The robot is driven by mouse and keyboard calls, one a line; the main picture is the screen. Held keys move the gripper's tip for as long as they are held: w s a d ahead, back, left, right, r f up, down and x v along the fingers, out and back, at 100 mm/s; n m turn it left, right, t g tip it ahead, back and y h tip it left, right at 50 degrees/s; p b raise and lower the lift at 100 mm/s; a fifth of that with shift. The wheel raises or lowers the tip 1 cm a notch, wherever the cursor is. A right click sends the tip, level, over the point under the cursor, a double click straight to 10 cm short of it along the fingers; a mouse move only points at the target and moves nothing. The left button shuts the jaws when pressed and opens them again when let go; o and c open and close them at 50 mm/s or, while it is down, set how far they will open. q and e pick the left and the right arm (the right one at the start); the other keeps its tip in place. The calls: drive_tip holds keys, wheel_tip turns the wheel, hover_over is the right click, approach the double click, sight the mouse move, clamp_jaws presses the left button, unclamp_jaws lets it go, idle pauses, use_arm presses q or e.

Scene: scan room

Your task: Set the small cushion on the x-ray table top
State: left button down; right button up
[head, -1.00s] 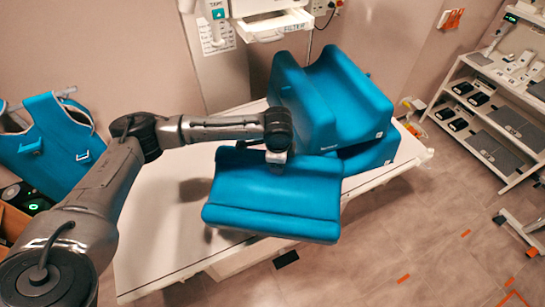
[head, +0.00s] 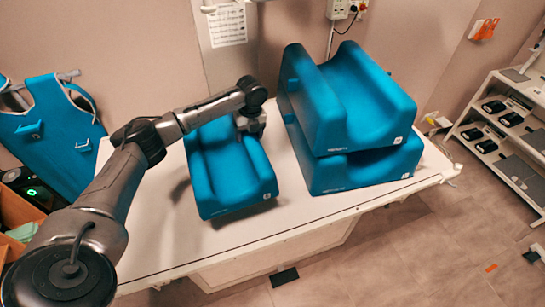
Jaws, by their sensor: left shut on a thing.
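The small blue cushion (head: 232,174) is at the middle-left of the white x-ray table top (head: 290,222), upright with its channel facing up. It looks to be on or just above the top; I cannot tell if it touches. My left gripper (head: 250,128) is shut on the cushion's far right edge. The fingertips are partly hidden by the gripper body and cushion. My right gripper is not in view.
Two larger blue cushions (head: 350,100) are stacked on the right part of the table. A shelf unit (head: 500,135) stands at the far right. A blue apron (head: 50,135) hangs at the left. The front strip of the table is clear.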

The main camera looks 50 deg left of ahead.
use_arm(q)
drive_tip(key=shift+a+f, duration=0.3)
drive_tip(key=shift+f, duration=0.2)
wheel_tip(320, 180, down, 9)
drive_tip(key=shift+s+f+b, duration=0.1)
drive_tip(key=shift+b, duration=0.35)
drive_tip(key=shift+c, duration=0.8)
unclamp_jaws()
drive_tip(key=r, duration=0.4)
drive_tip(key=w+r, duration=0.1)
drive_tip(key=r, duration=0.3)
drive_tip(key=r+p, duration=0.1)
drive_tip(key=r, duration=0.3)
drive_tip(key=shift+w+d, duration=0.25)
drive_tip(key=shift+w, duration=0.1)
